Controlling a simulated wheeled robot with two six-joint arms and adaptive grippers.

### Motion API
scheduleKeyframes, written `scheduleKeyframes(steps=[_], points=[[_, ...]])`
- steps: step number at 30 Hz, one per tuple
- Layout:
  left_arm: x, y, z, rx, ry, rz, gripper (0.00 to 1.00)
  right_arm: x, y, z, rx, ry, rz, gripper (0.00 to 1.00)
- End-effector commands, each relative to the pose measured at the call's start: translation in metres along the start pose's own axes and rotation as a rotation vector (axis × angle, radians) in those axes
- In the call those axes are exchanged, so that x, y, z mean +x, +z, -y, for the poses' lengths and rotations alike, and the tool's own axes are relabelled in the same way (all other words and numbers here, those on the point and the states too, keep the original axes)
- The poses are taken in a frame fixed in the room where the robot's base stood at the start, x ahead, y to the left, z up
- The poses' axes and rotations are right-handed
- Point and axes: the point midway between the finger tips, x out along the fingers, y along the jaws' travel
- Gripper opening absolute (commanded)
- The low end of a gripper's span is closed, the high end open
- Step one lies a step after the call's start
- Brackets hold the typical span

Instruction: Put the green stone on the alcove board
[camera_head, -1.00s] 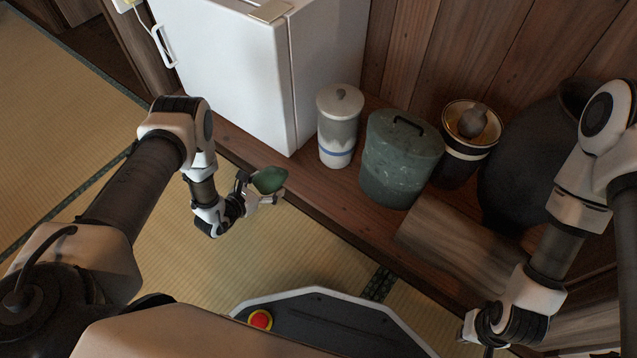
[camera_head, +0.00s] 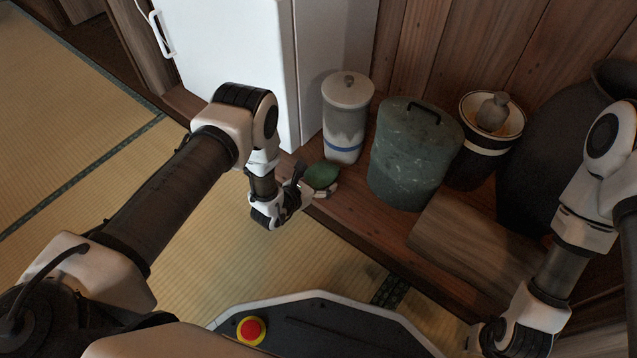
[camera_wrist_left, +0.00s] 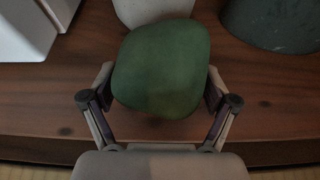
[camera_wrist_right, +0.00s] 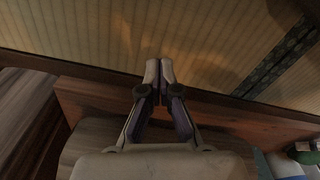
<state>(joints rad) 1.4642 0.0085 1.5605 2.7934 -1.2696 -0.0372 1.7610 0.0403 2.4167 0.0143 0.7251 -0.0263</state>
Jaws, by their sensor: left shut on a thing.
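The green stone (camera_head: 321,176) is a smooth, dark green lump held in my left gripper (camera_head: 318,188). In the left wrist view the stone (camera_wrist_left: 160,70) sits between the two fingers, which press on its sides. The alcove board (camera_head: 362,222) is the reddish-brown wooden floor along the wall. The stone is over the board's front part, before the white lidded jar; I cannot tell whether it touches the wood. My right gripper (camera_wrist_right: 160,82) is empty, its fingertips together, near the board's front edge in the right wrist view.
A wooden block (camera_head: 465,240) lies at right.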

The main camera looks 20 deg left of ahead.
Motion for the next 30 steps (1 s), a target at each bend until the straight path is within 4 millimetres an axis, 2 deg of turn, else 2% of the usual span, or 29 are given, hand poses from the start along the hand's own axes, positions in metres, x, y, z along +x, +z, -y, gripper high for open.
scheduleKeyframes(steps=[6,7,8,20,23,30], points=[[0.001,0.001,0.000,0.001,0.000,0.004,0.17,-0.002,0.000,0.000,0.000,0.000,0.000,0.00],[0.000,-0.001,0.000,0.000,0.000,0.001,0.93,-0.002,0.000,0.000,0.000,0.000,0.000,0.00],[0.000,-0.001,0.000,0.000,0.000,0.001,1.00,-0.002,0.000,0.000,0.000,0.000,0.001,0.00],[-0.003,0.003,0.000,0.000,0.000,-0.001,1.00,-0.004,0.000,0.000,0.000,0.000,0.002,0.00],[-0.018,0.007,0.000,-0.002,0.001,-0.002,1.00,-0.020,0.003,0.000,0.004,-0.002,0.011,0.00],[-0.081,0.010,-0.001,-0.003,0.002,-0.005,1.00,-0.072,0.014,0.001,0.023,-0.007,0.051,0.00]])
